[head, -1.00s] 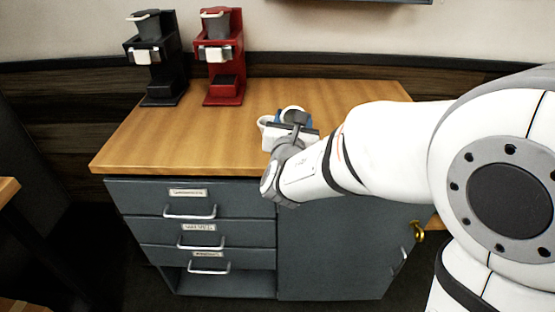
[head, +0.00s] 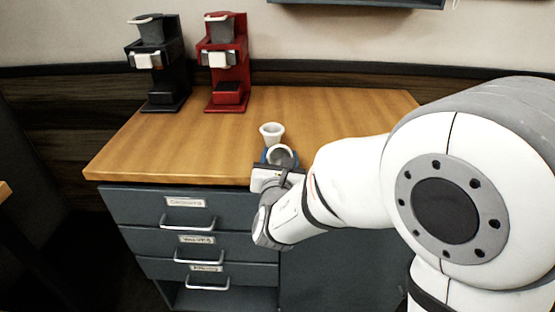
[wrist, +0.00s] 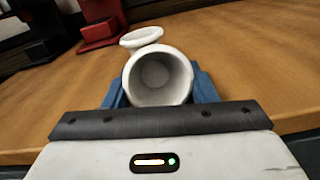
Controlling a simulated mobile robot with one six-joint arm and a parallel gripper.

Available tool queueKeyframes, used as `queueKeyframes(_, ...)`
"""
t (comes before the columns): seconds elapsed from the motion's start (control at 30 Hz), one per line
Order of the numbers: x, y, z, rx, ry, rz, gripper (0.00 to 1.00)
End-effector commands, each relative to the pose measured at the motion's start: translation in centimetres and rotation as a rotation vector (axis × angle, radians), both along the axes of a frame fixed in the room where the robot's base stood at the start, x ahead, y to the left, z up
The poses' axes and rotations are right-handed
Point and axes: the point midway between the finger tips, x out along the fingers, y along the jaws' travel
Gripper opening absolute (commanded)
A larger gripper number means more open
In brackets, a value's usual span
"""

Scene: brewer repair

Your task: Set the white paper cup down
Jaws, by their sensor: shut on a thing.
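The white paper cup (head: 281,155) is in my gripper (head: 279,163), over the front part of the wooden counter (head: 190,155). In the wrist view the cup (wrist: 158,76) sits between the blue fingers of my gripper (wrist: 160,88), its open mouth tilted toward the camera. My gripper is shut on it. The cup's lower part is hidden, so I cannot tell whether it touches the counter. A second white cup (head: 271,133) stands upright just behind it; its rim also shows in the wrist view (wrist: 141,38).
A black brewer (head: 158,70) and a red brewer (head: 226,65) stand at the back left of the counter. Grey drawers (head: 190,208) with handles are below the front edge. The counter is bare left of the cups and at the back right.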

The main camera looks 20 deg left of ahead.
Motion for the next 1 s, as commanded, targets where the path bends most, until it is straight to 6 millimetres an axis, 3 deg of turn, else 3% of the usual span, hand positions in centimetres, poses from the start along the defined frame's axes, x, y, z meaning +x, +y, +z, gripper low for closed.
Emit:
queueKeyframes(0.3, 0.0, 0.0, -0.3, 0.001, -0.001, 0.001, 0.21)
queueKeyframes(0.33, 0.0, 0.0, -0.3, 0.001, -0.001, 0.001, 0.53)
queueKeyframes(0.6, 0.0, 0.1, -0.2, 0.001, -0.001, 0.001, 0.74)
queueKeyframes(0.93, -0.1, 0.1, 0.4, 0.0, -0.001, 0.002, 0.74)
queueKeyframes(1.0, -1.0, 0.0, 0.2, 0.001, 0.0, 0.005, 0.74)
